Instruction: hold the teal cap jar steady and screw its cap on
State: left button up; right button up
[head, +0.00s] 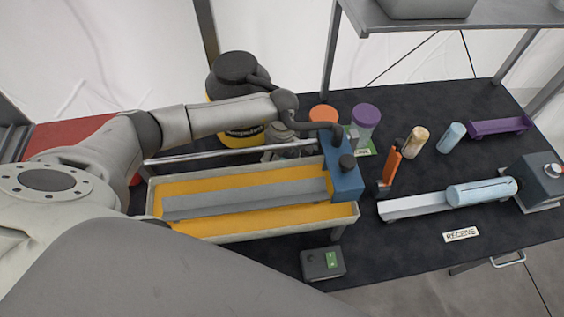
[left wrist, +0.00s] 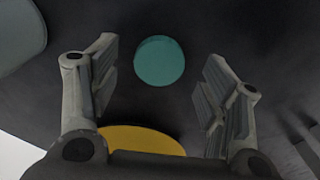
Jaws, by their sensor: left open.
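A round teal cap (left wrist: 160,62) shows from above in the left wrist view, over a dark surface. I cannot tell whether it lies loose or sits on a jar; no jar body shows under it. My left gripper (left wrist: 162,85) is open, and the cap appears between and beyond its fingertips, with gaps at both sides. In the head view my left gripper (head: 290,148) is behind the tray, partly hidden, and I cannot make out the teal cap there. My right gripper is not in view.
A yellow disc (left wrist: 140,140) is close to the left gripper's palm. In the head view, an orange cap (head: 323,113) and a purple-capped jar (head: 366,115) stand to the gripper's right. A yellow-lined tray (head: 250,236) with a blue box (head: 345,186) lies in front.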

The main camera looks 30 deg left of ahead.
pick_arm(q)
jog(key=shift+f, duration=0.85)
jog(key=c, duration=0.8)
jog(key=shift+r, duration=0.1)
jog(key=shift+w+r, duration=0.1)
jog(key=shift+r, duration=0.4)
notch_tip(320, 180, up, 16)
jog(key=b, duration=0.6)
jog(key=shift+f, duration=0.15)
jog(key=shift+r, duration=0.6)
jog(key=shift+c, duration=0.2)
